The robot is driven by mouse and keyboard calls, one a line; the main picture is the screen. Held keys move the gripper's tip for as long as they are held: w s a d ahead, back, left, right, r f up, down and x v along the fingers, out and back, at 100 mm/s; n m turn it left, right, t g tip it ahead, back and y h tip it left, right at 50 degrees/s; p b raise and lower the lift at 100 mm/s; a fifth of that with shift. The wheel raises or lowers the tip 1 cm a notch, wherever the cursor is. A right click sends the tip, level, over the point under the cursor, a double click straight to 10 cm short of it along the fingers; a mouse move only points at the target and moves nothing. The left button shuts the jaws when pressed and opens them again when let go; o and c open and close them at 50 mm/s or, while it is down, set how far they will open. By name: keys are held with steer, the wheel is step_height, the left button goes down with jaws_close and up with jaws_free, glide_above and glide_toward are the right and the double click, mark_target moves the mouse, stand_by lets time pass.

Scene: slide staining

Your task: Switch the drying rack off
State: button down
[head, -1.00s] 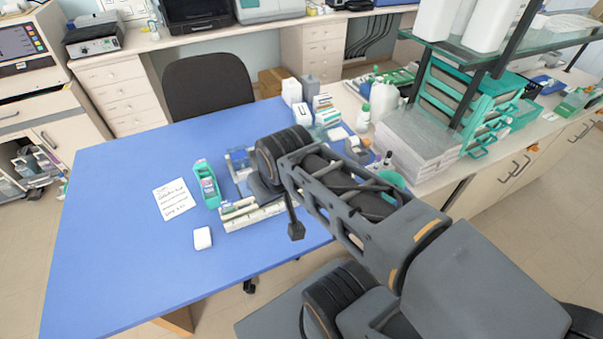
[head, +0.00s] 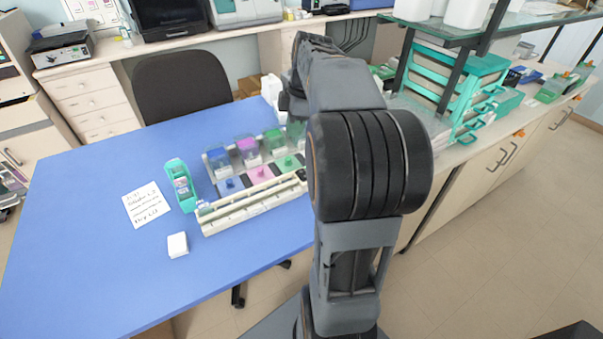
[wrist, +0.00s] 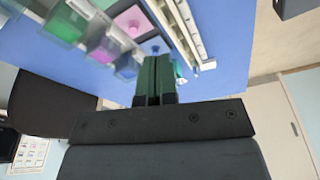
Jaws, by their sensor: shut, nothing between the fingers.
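The drying rack appears to be the long cream slotted rack (head: 250,203) on the blue table, in front of the staining jars. Its right end is close to my arm in the head view, and I cannot make out its switch. The rack also shows in the wrist view (wrist: 186,30), running along the upper middle. My gripper (wrist: 156,62) shows in the wrist view with its two dark green fingers together and nothing between them. It is apart from the rack, above the table. In the head view my gripper is hidden behind my arm.
Staining jars with blue, pink and green lids or contents (head: 247,152) stand behind the rack. A teal slide holder (head: 180,185), a handwritten note (head: 146,205) and a small white block (head: 178,244) lie left. A black chair (head: 181,84) stands behind. The table's left part is clear.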

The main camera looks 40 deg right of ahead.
steer(key=d+f+n+y+b, duration=0.1)
steer(key=d+f+n, duration=0.1)
steer(key=d, duration=0.4)
steer(key=shift+w+d+n, duration=0.25)
steer(key=shift+w+n, duration=0.05)
steer(key=shift+n, duration=0.6)
steer(key=shift+f, duration=0.1)
glide_above(299, 172)
steer(key=f, duration=1.1)
steer(key=shift+s+d+f+b, duration=0.3)
steer(key=shift+d+b, duration=0.1)
steer(key=shift+w+f, duration=0.15)
steer(key=shift+f, duration=0.8)
